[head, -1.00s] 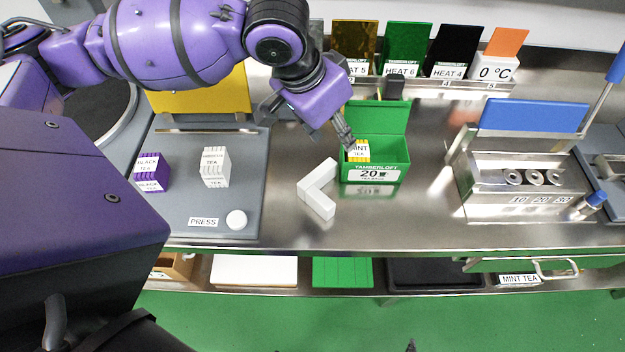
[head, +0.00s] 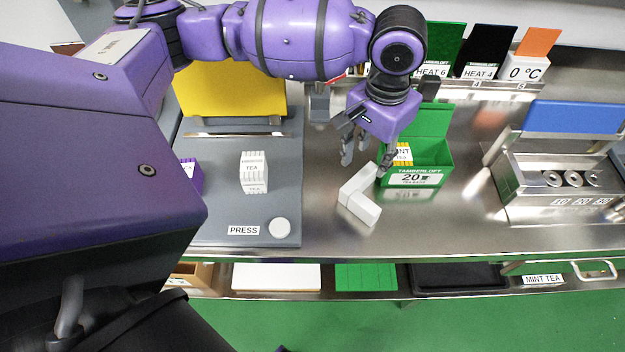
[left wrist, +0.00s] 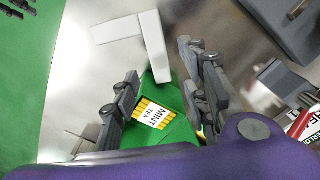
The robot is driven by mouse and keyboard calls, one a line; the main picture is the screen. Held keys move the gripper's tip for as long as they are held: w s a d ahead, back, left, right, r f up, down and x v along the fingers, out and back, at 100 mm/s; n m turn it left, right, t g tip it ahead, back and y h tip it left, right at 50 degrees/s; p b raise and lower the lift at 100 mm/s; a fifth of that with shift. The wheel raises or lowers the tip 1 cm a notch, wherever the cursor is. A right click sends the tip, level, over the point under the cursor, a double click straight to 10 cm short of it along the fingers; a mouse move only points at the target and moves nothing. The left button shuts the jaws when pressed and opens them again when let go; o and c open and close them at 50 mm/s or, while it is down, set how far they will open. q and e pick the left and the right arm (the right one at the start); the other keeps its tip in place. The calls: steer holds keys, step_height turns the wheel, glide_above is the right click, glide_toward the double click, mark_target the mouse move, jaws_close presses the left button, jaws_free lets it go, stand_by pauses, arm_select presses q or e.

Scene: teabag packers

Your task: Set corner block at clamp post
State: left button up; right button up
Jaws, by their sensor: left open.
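The white L-shaped corner block (head: 360,203) lies on the steel bench just left of the green tea box (head: 415,179). It also shows at the top of the left wrist view (left wrist: 152,45). My left gripper (head: 365,163) is open and empty, with its fingers pointing down behind the block and at the box's left side. In the left wrist view my gripper (left wrist: 157,68) has spread fingers, with the block beyond their tips. A grey upright piece (head: 319,104) stands behind, partly covered by my arm; I cannot tell whether it is the clamp post. My right gripper is out of view.
A mint tea packet (head: 403,154) sits inside the green box. To the left is a grey press plate (head: 215,215) with white tea packets (head: 254,172) and a button (head: 280,228). A steel unit with a blue panel (head: 571,130) stands right. The front bench strip is clear.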

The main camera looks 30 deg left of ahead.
mark_target(365, 173)
arm_select(q)
steer(key=f, duration=0.5)
steer(key=shift+s+f, duration=0.2)
steer(key=shift+f, duration=0.2)
steer(key=shift+r, duration=0.15)
jaws_close()
